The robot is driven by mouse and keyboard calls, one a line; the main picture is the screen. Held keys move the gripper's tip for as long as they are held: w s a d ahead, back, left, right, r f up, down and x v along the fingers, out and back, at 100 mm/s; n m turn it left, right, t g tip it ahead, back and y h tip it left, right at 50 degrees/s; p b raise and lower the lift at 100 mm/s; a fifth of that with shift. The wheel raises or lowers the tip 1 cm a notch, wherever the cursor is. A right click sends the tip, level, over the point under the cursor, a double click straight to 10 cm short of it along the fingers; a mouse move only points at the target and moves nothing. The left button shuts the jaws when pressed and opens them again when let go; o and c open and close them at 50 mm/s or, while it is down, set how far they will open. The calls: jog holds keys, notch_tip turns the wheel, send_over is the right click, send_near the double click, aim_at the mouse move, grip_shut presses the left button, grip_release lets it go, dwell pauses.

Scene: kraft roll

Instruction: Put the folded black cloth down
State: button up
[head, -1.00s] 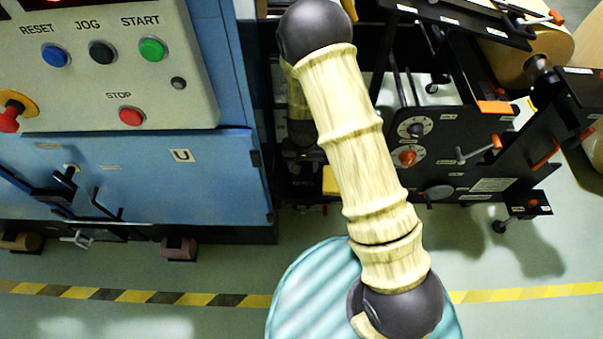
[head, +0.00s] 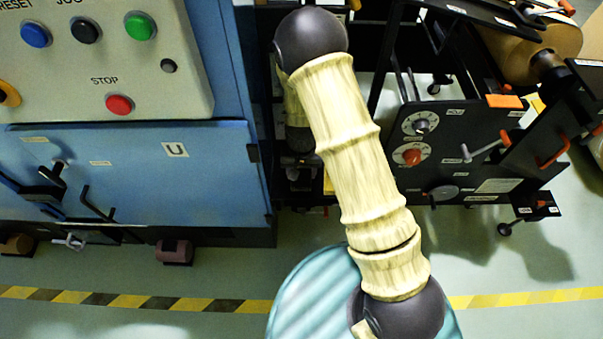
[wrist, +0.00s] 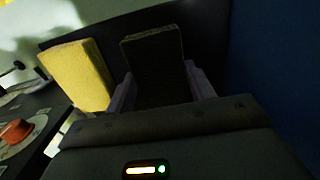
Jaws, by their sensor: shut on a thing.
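The folded black cloth (wrist: 153,55) is a dark slab standing up from my gripper (wrist: 158,88) in the wrist view. The two pale grey-violet fingers press on its left and right sides, so my gripper is shut on it. The lower part of the cloth is hidden by the dark gripper body. In the head view my arm covers the gripper, and I cannot make out the cloth there.
A yellow block (wrist: 78,75) stands close left of the gripper. A blue cabinet (head: 130,185) with a button panel (head: 105,60) is at left. A black machine with dials (head: 412,155) and paper rolls is at right. Striped tape (head: 150,300) crosses the floor.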

aim_at(302, 174)
jog(key=shift+r, duration=0.1)
jog(key=o, duration=0.9)
notch_tip(302, 174, up, 12)
jog(key=p, duration=0.2)
jog(key=shift+p, duration=0.35)
jog(key=shift+s, duration=0.1)
